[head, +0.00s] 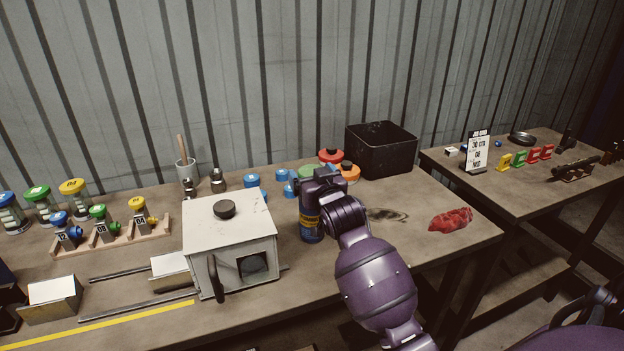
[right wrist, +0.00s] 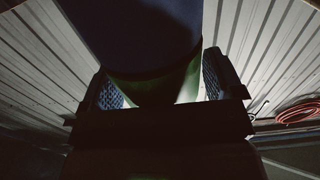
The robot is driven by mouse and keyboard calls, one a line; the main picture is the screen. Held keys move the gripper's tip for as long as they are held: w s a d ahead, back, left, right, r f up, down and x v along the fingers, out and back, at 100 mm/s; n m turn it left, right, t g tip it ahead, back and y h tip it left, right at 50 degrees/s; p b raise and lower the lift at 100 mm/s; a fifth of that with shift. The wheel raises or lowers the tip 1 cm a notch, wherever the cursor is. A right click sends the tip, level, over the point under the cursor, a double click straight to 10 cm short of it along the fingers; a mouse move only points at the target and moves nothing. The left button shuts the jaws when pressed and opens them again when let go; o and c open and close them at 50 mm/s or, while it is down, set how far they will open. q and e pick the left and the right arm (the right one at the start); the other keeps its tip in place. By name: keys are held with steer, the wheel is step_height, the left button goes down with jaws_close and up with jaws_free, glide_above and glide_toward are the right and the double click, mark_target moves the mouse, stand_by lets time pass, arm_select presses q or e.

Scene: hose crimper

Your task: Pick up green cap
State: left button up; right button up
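My left gripper is not in view.
A red cap (head: 331,156), an orange cap (head: 348,172) and blue caps (head: 252,180) lie nearby. A black bin (head: 382,148) stands behind right. The grey crimper (head: 229,232) stands left of the can. A red cloth-like thing (head: 451,220) lies right; table between is mostly clear.

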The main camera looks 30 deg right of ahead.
steer(key=c, duration=0.7)
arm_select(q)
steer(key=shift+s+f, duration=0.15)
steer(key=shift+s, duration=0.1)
arm_select(e)
steer(key=shift+o, duration=0.2)
steer(key=shift+r, duration=0.1)
